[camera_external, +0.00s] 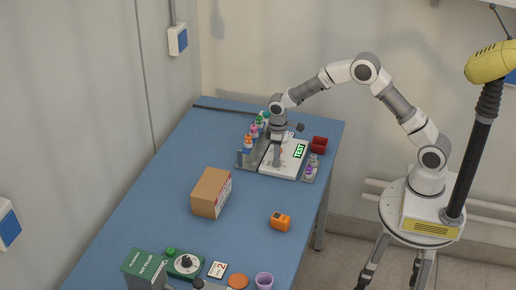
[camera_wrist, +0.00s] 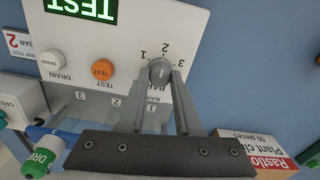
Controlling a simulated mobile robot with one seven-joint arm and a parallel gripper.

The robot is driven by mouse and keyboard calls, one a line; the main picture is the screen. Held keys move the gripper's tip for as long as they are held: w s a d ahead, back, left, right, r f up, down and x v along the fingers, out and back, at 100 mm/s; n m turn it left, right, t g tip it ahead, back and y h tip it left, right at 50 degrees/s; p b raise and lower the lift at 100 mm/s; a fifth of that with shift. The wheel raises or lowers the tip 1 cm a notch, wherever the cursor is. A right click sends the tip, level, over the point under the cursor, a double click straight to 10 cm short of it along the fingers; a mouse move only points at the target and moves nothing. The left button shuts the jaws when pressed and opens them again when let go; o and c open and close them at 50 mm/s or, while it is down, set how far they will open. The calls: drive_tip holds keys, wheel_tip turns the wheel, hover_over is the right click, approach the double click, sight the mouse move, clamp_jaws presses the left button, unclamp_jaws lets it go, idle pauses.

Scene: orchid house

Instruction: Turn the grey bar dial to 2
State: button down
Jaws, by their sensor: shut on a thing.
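The white control panel (camera_external: 289,171) stands at the back of the blue table, with a green TEST display (camera_external: 299,151). In the wrist view the panel (camera_wrist: 125,30) appears upside down. Its grey bar dial (camera_wrist: 160,71) is ringed by the numbers 1, 2 and 3, with BAR printed beside it. My gripper (camera_wrist: 160,76) is shut on the dial, one finger on each side of it. The dial's pointer is too small to read surely. In the external view my gripper (camera_external: 277,160) reaches down onto the panel and hides the dial.
An orange TEST button (camera_wrist: 102,69) and white DRAIN button (camera_wrist: 51,64) sit beside the dial. Bottles (camera_external: 248,142) line the panel's left; a red bin (camera_external: 319,145) stands right. A cardboard box (camera_external: 210,192) and orange device (camera_external: 281,221) are nearer. Table between is clear.

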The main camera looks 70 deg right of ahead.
drive_tip(key=c, duration=0.6)
unclamp_jaws()
wheel_tip(320, 180, up, 18)
drive_tip(key=p, duration=0.1)
drive_tip(key=shift+f, duration=0.25)
drive_tip(key=s+a+r+t+p, duration=0.1)
drive_tip(key=s+a+r+t, duration=0.2)
drive_tip(key=s+r, duration=1.05)
drive_tip(key=s+a+f+t, duration=0.1)
drive_tip(key=s, duration=0.8)
drive_tip(key=s+f+m+t, duration=0.1)
drive_tip(key=s+f, duration=0.1)
drive_tip(key=s, duration=0.8)
drive_tip(key=shift+s+a+f+t, duration=0.2)
drive_tip(key=shift+a+t, duration=0.1)
drive_tip(key=shift+a, duration=0.1)
